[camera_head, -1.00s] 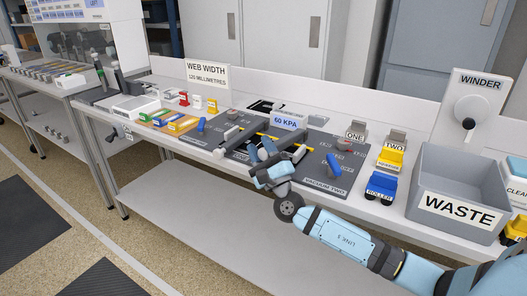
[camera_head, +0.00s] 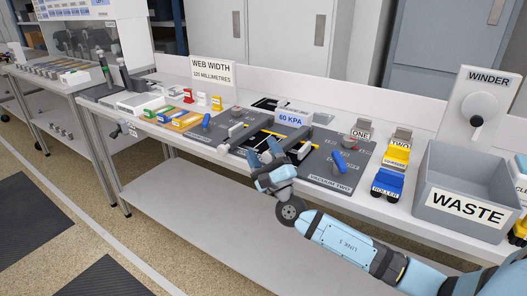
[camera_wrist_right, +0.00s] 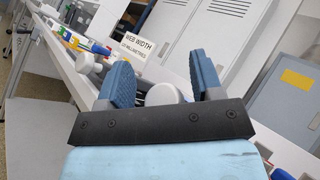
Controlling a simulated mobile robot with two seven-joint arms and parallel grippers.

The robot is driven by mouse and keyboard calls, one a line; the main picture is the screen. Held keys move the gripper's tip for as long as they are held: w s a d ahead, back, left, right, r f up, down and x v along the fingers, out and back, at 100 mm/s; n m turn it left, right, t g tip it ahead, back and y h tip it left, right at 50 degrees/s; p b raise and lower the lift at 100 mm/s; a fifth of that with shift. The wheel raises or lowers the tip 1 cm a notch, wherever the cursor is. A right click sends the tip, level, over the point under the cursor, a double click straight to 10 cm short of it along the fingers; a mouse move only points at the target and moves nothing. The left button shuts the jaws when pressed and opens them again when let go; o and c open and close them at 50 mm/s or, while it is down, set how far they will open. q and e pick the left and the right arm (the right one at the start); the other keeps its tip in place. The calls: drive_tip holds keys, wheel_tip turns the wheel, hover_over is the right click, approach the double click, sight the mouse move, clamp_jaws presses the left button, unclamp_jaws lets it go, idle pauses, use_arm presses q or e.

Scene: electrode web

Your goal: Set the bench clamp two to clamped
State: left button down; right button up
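My right gripper (camera_head: 268,154) is over the front of the bench, in front of the 60 KPA sign. It is open, and its two blue fingers also show in the right wrist view (camera_wrist_right: 162,86). A pale round knob (camera_wrist_right: 163,94) shows between the fingers, with a gap on each side. It appears to belong to the pale-ended clamp bar (camera_head: 304,149) by the dark vacuum plates. A similar pale-ended bar (camera_head: 236,129) stands farther left. No number shows on either bar, so I cannot tell which is clamp two. My left gripper is out of view.
A blue lever (camera_head: 340,162) stands on the plate marked VACUUM TWO (camera_head: 325,180). A grey WASTE bin (camera_head: 466,207) and blue ROLLER block (camera_head: 387,182) are to the right.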

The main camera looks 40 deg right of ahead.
drive_tip(key=shift+d, duration=0.15)
drive_tip(key=shift+s+f, duration=0.2)
drive_tip(key=v, duration=1.3)
drive_tip(key=shift+s, duration=0.15)
